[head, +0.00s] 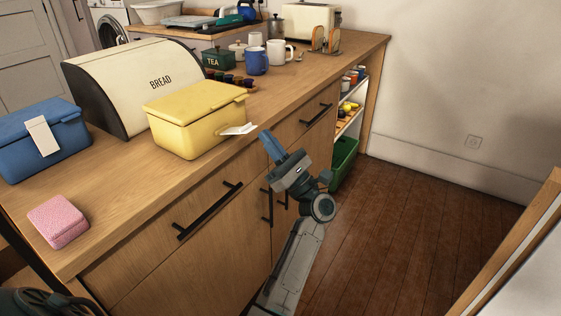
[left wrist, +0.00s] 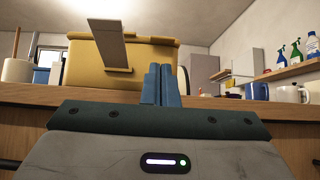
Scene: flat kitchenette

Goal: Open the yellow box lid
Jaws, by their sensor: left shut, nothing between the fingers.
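The yellow box (head: 195,130) stands on the wooden counter with its yellow lid (head: 192,97) down. A pale flat tab (head: 240,129) sticks out from its side near the counter's front edge. In the left wrist view the yellow box (left wrist: 159,68) is just beyond the fingers, and the tab (left wrist: 108,42) juts toward the camera. My left gripper (head: 270,144) is shut and empty, with blue fingers, in front of the counter edge, below and right of the tab. The fingers (left wrist: 161,84) show apart from the tab. My right gripper is not in view.
A cream bread bin (head: 150,80) stands behind the yellow box. A blue box (head: 30,140) with a similar tab and a pink sponge (head: 58,220) are to the left. Mugs (head: 257,61) and a tea tin (head: 219,58) stand farther back. Drawer handles (head: 209,210) project from the counter's front.

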